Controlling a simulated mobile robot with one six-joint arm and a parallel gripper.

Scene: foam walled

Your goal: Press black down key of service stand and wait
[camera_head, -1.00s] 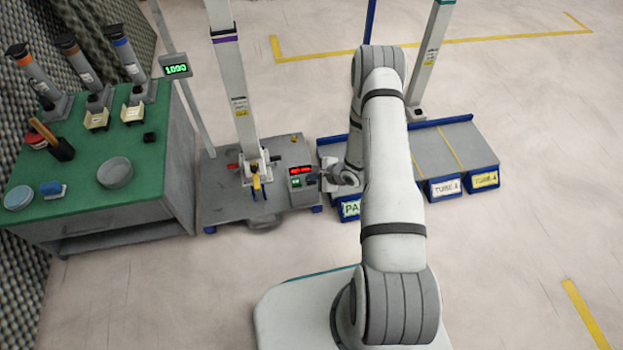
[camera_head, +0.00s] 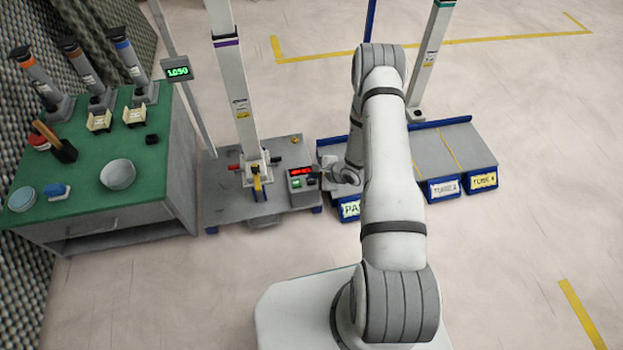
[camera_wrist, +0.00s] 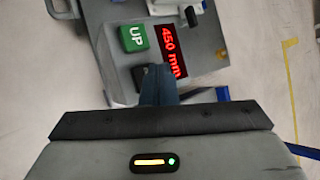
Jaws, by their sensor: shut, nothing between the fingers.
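The service stand (camera_head: 255,195) is a grey platform with a tall white column, left of my arm in the head view. Its control box (camera_head: 302,184) carries a red lit display and a green key. In the wrist view the green UP key (camera_wrist: 134,38) is clear and the red display (camera_wrist: 173,52) reads 450 mm. The black down key (camera_wrist: 139,76) sits beside the UP key, partly hidden by my gripper (camera_wrist: 158,72). My gripper is shut and empty, its tips at the black key. I cannot tell whether the key is pressed in.
A green-topped bench (camera_head: 90,165) with a bowl, tools and several tubes stands at the left. Blue-edged labelled bins (camera_head: 443,190) lie right of the stand. Open floor lies at the right.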

